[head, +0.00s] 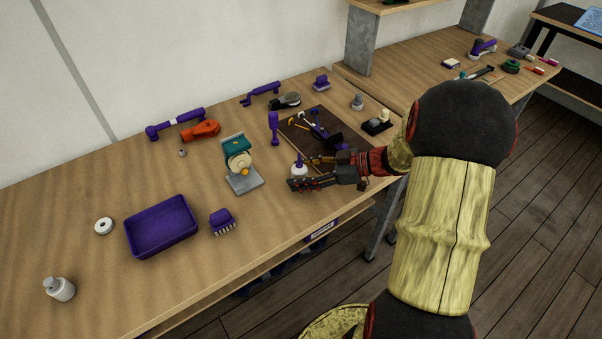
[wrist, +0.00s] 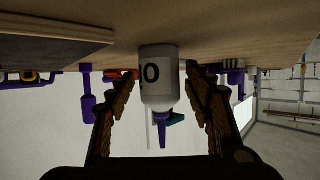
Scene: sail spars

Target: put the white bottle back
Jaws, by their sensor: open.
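The white bottle (head: 299,172) with a purple nozzle stands upright on the workbench (head: 60,220), near its front edge. It also shows in the wrist view (wrist: 160,92), upside down there, with dark marks on its side. My gripper (head: 303,173) is open, with one finger on each side of the bottle.
A dark board (head: 295,143) with tools lies just behind my gripper. A small machine (head: 240,165) on a grey base stands to its left. Bare wood lies between the small machine and the bottle.

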